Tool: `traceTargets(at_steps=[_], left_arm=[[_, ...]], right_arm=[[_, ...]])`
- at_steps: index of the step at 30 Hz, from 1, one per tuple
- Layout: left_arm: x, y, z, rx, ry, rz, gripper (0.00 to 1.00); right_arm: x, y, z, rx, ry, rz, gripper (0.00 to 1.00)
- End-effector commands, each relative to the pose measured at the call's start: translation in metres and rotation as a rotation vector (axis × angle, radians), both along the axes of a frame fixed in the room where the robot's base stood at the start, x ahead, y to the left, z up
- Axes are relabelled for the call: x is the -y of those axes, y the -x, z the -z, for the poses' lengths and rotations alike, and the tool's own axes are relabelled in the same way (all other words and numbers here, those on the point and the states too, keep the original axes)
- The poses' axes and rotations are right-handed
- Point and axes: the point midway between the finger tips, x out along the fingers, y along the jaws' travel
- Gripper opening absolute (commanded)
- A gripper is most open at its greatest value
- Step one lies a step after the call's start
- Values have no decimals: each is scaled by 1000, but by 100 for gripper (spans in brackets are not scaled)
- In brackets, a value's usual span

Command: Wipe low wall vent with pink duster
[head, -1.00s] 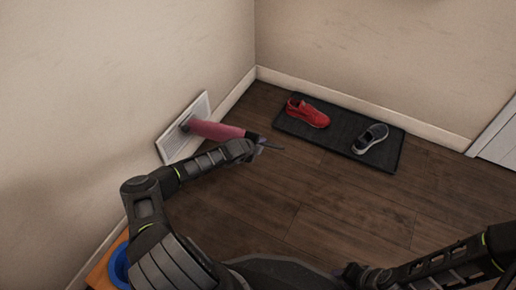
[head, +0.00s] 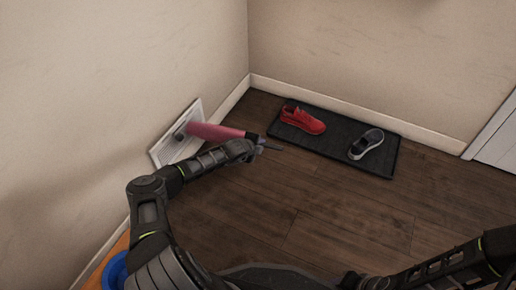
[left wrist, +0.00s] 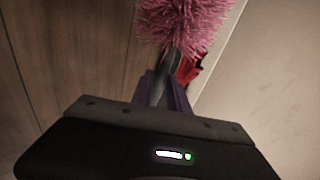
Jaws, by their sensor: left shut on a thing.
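The white slatted vent (head: 166,151) is set low on the left wall in the head view. The pink duster (head: 216,132) lies across in front of it, with its dark tip over the vent's face; I cannot tell whether it touches. My left gripper (head: 262,144) is shut on the duster's handle end. In the left wrist view the fluffy pink head (left wrist: 185,18) rises from a dark handle (left wrist: 165,75) held at the gripper (left wrist: 163,92). My right arm comes in at the lower right of the head view, and its jaws cannot be made out.
A black mat (head: 335,139) on the wooden floor holds a red shoe (head: 303,120) and a dark grey shoe (head: 366,144). A blue round container (head: 115,272) sits on an orange-brown surface at the lower left. The floor between is clear.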

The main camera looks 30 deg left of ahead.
Motion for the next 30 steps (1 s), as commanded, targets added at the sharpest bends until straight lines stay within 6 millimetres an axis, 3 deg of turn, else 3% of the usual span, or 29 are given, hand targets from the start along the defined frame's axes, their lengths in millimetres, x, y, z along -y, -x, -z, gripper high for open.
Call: traceTargets(at_steps=[10, 21, 30], left_arm=[[-1, -4, 1, 0, -1, -1, 0], [-3, -32, 2, 0, -1, 0, 0], [-2, -33, 0, 0, 1, -1, 0]], right_arm=[[0, 1, 4, -3, -1, -1, 36], [0, 2, 24, -4, -1, -3, 36], [-1, 4, 24, -7, -1, -6, 36]])
